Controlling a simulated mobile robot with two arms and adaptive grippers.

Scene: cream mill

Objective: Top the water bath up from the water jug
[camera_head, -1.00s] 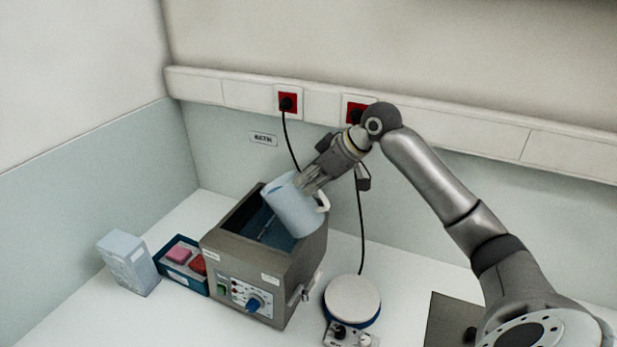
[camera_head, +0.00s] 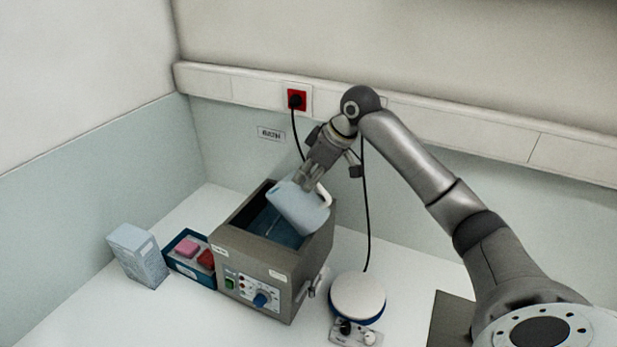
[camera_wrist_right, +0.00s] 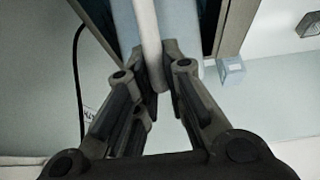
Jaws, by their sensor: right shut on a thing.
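The water jug (camera_head: 301,209), pale blue with a white handle (camera_head: 323,195), is tilted over the open top of the water bath. The water bath (camera_head: 262,257) is a grey box with a dark inside and a front panel with a blue knob. Bluish water shows inside it. My right gripper (camera_head: 308,180) is shut on the jug's handle, which also shows between the fingers in the right wrist view (camera_wrist_right: 150,45). Whether water is flowing from the jug I cannot tell. My left gripper is not in view.
A blue tray (camera_head: 188,276) with pink and red items and a pale box (camera_head: 138,256) stand left of the bath. A round white-topped hotplate (camera_head: 357,297) stands to its right. A black cable (camera_head: 367,220) hangs behind. A dark plate (camera_head: 449,318) lies further right.

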